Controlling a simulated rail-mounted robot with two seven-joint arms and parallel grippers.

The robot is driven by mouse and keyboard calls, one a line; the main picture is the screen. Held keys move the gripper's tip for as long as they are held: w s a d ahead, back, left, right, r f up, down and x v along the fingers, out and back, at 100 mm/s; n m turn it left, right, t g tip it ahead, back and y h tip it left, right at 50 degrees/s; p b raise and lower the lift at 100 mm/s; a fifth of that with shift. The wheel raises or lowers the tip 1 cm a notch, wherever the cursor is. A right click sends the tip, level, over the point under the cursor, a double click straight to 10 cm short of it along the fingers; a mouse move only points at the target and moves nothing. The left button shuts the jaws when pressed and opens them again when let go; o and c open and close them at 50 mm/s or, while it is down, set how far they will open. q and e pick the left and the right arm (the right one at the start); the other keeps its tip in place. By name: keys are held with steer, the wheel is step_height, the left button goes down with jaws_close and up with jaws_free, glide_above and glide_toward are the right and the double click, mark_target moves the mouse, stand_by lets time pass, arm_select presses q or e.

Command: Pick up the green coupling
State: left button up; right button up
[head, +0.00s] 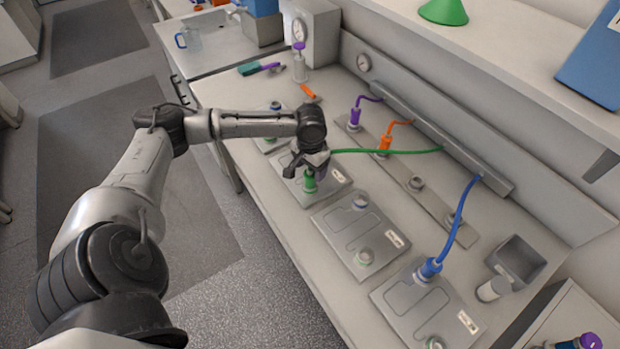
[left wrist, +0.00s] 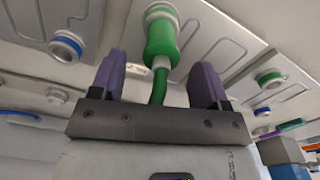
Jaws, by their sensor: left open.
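The green coupling (head: 310,183) sits at the front port of a grey plate (head: 334,181) on the bench. A green hose (head: 390,151) runs from it to the rail at the back. My left gripper (head: 306,164) is just above the coupling in the head view and hides part of it. In the left wrist view the green coupling (left wrist: 161,42) lies between the two spread purple fingers of my left gripper (left wrist: 158,78), at a port with a green ring. The gripper is open, with visible gaps on both sides. My right gripper is not in view.
An orange coupling (head: 384,142) and a purple coupling (head: 354,116) stand on the strip behind. A blue coupling (head: 430,268) is on a nearer plate (head: 400,296). The middle plate (head: 338,229) has no hose. A grey open bin (head: 517,259) stands at right.

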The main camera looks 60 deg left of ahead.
mark_target(310, 177)
arm_select(q)
steer(key=shift+f+b, duration=0.35)
steer(key=shift+f, duration=2.05)
steer(key=shift+a, duration=0.1)
steer(key=shift+c, duration=0.5)
steer(key=c, duration=1)
steer(key=shift+r, duration=0.15)
steer(key=shift+r, duration=0.5)
steer(key=r, duration=0.3)
steer(key=shift+w+d+r+p, duration=0.2)
steer(key=shift+w+d+p, duration=0.1)
steer(key=shift+d+p, duration=0.1)
steer(key=w+d+r+p, duration=0.1)
steer(key=w+d+r, duration=0.5)
steer(key=d, duration=0.2)
steer(key=shift+w+d+r, duration=0.2)
steer(key=shift+d, duration=0.1)
